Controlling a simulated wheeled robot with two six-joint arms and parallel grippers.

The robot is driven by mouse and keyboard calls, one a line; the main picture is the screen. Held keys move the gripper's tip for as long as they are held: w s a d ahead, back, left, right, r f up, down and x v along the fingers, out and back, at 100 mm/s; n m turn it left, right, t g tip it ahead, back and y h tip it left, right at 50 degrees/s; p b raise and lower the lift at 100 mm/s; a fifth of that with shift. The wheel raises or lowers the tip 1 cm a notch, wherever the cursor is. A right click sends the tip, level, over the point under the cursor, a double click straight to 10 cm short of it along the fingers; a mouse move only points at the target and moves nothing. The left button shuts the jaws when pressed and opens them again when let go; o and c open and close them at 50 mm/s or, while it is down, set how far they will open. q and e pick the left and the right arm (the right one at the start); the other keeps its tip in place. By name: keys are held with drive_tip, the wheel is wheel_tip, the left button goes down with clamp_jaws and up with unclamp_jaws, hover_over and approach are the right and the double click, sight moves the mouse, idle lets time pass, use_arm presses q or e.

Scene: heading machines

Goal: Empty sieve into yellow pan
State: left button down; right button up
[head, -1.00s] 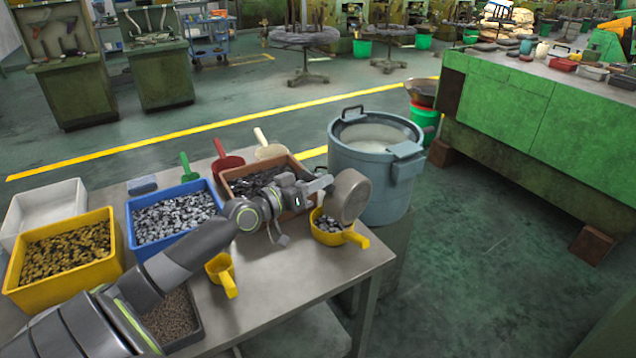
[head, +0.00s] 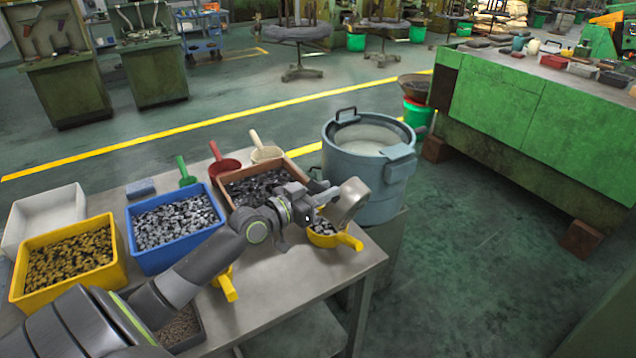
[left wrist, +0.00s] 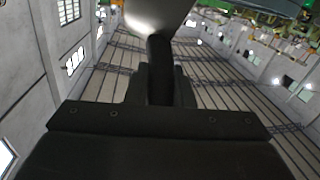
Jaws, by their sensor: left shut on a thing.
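My gripper and the sieve cover part of the pan. The inside of the sieve is hard to make out. My right gripper is out of view.
A blue-grey bucket (head: 366,180) stands close behind the sieve. A brown bin (head: 229,189), a blue bin (head: 141,255) and a yellow bin (head: 70,289) line the table's left part.

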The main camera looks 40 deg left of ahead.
use_arm(q)
drive_tip(key=s+d+f+m+g+y+b, duration=0.1)
drive_tip(key=d+f+m, duration=0.3)
drive_tip(key=d+m, duration=0.6)
drive_tip(key=shift+d+f+m+y+b, duration=0.2)
drive_tip(key=shift+m+y+b, duration=0.2)
drive_tip(key=shift+m+y, duration=0.5)
drive_tip(key=shift+s, duration=0.1)
